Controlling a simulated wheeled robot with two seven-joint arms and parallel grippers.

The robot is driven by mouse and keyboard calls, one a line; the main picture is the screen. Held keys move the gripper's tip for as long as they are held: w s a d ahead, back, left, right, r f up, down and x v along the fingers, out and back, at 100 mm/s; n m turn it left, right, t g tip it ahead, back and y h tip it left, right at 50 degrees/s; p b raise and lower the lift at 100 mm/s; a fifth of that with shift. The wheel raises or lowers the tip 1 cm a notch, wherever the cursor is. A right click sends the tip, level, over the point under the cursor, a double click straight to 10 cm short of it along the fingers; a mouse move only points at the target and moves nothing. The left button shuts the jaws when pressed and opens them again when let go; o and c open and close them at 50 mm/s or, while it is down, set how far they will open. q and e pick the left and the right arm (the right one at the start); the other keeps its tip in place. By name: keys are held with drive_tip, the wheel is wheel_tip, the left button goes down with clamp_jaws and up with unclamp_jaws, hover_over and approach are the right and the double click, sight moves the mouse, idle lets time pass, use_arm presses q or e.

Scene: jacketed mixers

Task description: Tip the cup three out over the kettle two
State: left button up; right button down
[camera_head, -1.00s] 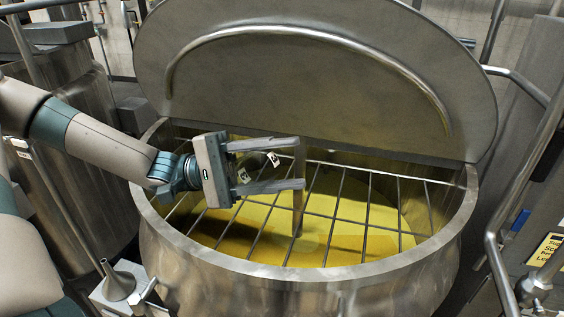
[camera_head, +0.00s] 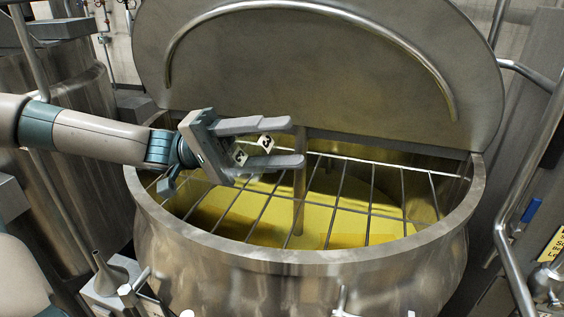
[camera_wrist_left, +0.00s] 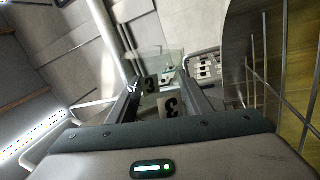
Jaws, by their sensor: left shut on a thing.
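My left gripper (camera_head: 297,142) reaches in from the left over the mouth of the open steel kettle (camera_head: 300,262). It is shut on a small clear cup between its fingers, and dark-on-white "3" labels (camera_head: 265,141) show there. In the left wrist view the clear cup (camera_wrist_left: 165,62) sits between the fingers, with two "3" labels facing different ways. The cup's walls hardly show in the head view, so its exact tilt and contents cannot be told. The kettle holds yellow liquid under a bar grate; no number shows on it. My right gripper is not in view.
The kettle's big round lid (camera_head: 320,70) stands raised behind the opening. A vertical post (camera_head: 299,205) rises from the kettle beside the fingertips. Steel pipes (camera_head: 505,190) run along the right. Another steel vessel (camera_head: 80,120) stands at the left.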

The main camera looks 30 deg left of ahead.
use_arm(q)
drive_tip(key=shift+s+f+m+g+b, duration=0.15)
drive_tip(key=shift+m+g+b, duration=0.1)
drive_tip(key=shift+m, duration=0.3)
drive_tip(key=shift+s+r+m+g+b, duration=0.15)
drive_tip(key=shift+m+b, duration=0.1)
drive_tip(key=shift+m, duration=0.3)
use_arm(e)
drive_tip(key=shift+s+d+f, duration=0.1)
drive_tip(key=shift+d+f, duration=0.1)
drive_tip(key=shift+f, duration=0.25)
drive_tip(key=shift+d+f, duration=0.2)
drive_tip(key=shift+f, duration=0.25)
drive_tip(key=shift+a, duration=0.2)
